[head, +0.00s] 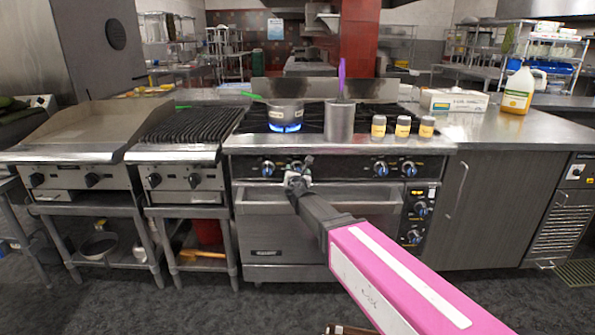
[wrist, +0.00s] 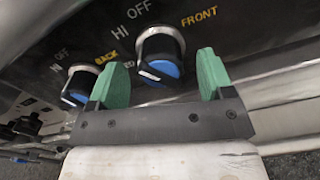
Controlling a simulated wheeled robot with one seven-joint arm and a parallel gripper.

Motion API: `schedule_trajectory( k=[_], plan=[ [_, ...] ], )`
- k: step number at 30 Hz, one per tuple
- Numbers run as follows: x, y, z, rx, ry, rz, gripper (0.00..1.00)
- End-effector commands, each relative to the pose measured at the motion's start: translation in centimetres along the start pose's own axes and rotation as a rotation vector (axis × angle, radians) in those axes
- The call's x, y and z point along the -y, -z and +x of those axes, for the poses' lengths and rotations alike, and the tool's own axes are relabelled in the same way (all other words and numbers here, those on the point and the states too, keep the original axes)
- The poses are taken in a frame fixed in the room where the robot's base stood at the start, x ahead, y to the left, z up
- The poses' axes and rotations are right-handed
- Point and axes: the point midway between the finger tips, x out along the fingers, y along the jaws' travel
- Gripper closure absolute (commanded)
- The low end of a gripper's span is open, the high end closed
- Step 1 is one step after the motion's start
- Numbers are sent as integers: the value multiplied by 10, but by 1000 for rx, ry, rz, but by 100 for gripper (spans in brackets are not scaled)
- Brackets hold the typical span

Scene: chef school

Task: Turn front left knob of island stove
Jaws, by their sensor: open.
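The island stove (head: 340,144) stands ahead, with blue-faced knobs along its front panel. In the wrist view, the knob labelled FRONT (wrist: 160,55) shows between my gripper's two green fingers (wrist: 159,72). Its round black body and blue face are partly visible above the gripper's dark crossbar. A second knob, labelled BACK (wrist: 78,84), is just left of the left finger. In the head view, my gripper (head: 298,165) is at the left pair of knobs and covers the right one of that pair; the other knob (head: 267,168) stays visible. My gripper is open and empty. Whether the fingers touch the FRONT knob cannot be told.
A pot (head: 285,110) sits over a blue flame on the stove's left. A metal container (head: 340,121) stands beside it. Several small yellow-labelled jars (head: 402,127) line the front edge. The oven handle bar (head: 330,190) runs below the knobs. A grill (head: 185,125) adjoins at left.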

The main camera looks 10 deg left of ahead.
Motion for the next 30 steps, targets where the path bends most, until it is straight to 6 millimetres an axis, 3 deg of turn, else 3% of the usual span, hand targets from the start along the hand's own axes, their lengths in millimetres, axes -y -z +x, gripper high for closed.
schedule_trajectory(
  k=[1, 4, 14, 15, 19, 30],
  plan=[
    [-1, 1, 12, 1, 0, 0, 26],
    [-1, 0, 22, 0, 0, 0, 26],
    [0, 0, 26, 0, -1, 0, 26],
    [0, 0, 26, 0, -1, 0, 32],
    [0, 0, 26, 0, -1, 0, 74],
    [0, 0, 26, -1, -1, 2, 74]
  ],
)
